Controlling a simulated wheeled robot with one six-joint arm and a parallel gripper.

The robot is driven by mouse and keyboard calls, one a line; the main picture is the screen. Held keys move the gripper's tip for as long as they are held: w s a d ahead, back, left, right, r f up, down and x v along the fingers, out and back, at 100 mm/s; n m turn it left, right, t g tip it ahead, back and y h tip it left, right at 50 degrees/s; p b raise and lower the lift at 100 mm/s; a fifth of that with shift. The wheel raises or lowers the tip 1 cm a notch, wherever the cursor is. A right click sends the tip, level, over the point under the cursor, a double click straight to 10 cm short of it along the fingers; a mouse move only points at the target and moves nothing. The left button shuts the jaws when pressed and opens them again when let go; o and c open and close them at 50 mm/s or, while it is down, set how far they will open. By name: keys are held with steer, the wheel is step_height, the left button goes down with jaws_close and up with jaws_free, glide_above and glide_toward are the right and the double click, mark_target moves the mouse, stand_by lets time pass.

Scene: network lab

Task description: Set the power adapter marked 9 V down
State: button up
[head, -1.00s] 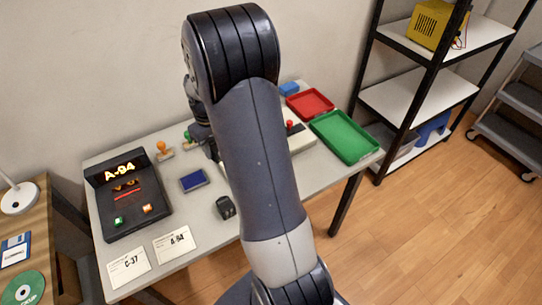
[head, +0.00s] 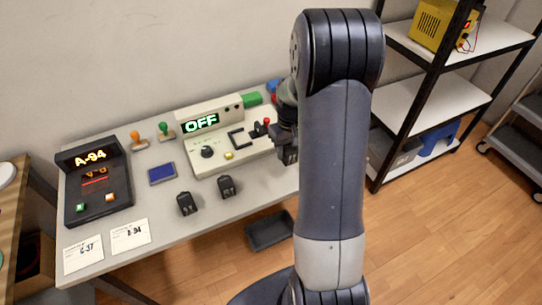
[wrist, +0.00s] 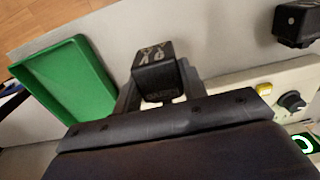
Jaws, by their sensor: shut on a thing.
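My gripper (wrist: 158,88) is shut on a black power adapter (wrist: 154,70), held between both fingers in the wrist view. Its face carries pale upside-down marking that looks like 9 V. In the head view my gripper (head: 288,150) is at the table's right part, beside the white console's right end; the held adapter is hard to make out there. Whether the adapter touches the table I cannot tell. Two other black adapters, a left one (head: 187,204) and a right one (head: 227,187), stand on the table front; their markings are unreadable. One black adapter also shows in the wrist view (wrist: 297,24).
The white console (head: 205,167) shows OFF. A green tray (wrist: 68,85) lies left of the held adapter in the wrist view, with bare grey tabletop (wrist: 215,45) beyond the adapter. A black A-94 unit (head: 97,190), blue pad (head: 162,174), stamps and two cards occupy the left.

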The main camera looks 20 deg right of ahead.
mark_target(287, 161)
steer(key=shift+f, duration=2.75)
steer(key=shift+f, duration=0.2)
steer(key=o, duration=1.1)
steer(key=shift+r, duration=0.1)
steer(key=shift+r, duration=0.1)
step_height(287, 161, up, 12)
steer(key=shift+r, duration=0.1)
